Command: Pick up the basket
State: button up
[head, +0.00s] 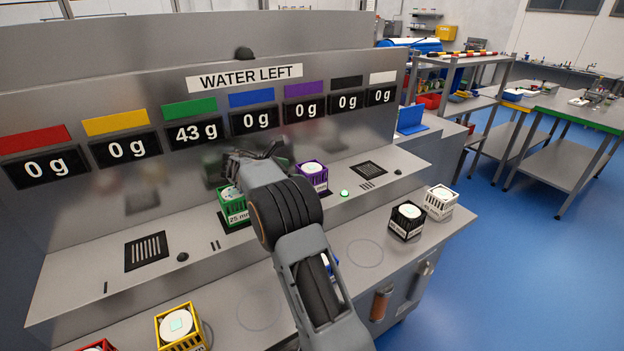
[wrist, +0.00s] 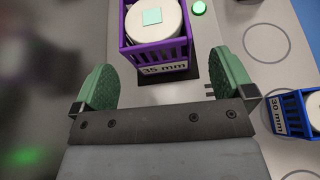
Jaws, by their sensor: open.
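The purple basket (wrist: 188,48) has slatted sides, a "35 mm" label and a white round lidded tub with a pale green square on top. It also shows in the head view, as the purple basket (head: 319,184) on the raised ledge, right of my wrist. In the wrist view my gripper (wrist: 162,62) is open and empty, its two green pads apart, with the purple basket ahead between and beyond them. The green basket (head: 235,217), labelled 25 mm, stands on the ledge, partly hidden by my arm. The blue basket (wrist: 285,115), labelled 30 mm, is at right, cut by the frame edge.
A black basket (head: 405,226) and a white basket (head: 440,205) stand at the counter's right end. A yellow basket (head: 178,325) and a red basket (head: 97,346) are at front left. A panel (head: 130,85) rises behind, reading 43 g under green and 0 g elsewhere.

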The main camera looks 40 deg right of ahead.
aim_at(309, 171)
jog(key=x, duration=0.2)
jog(key=shift+w+d, duration=0.2)
jog(key=shift+d, duration=0.1)
jog(key=shift+p+x, duration=0.85)
jog(key=shift+x, duration=1.85)
jog(key=shift+r, duration=0.1)
jog(key=shift+c, duration=0.2)
jog(key=c, duration=1)
jog(key=shift+r, duration=0.1)
jog(key=shift+c, duration=0.4)
jog(key=shift+r, duration=0.1)
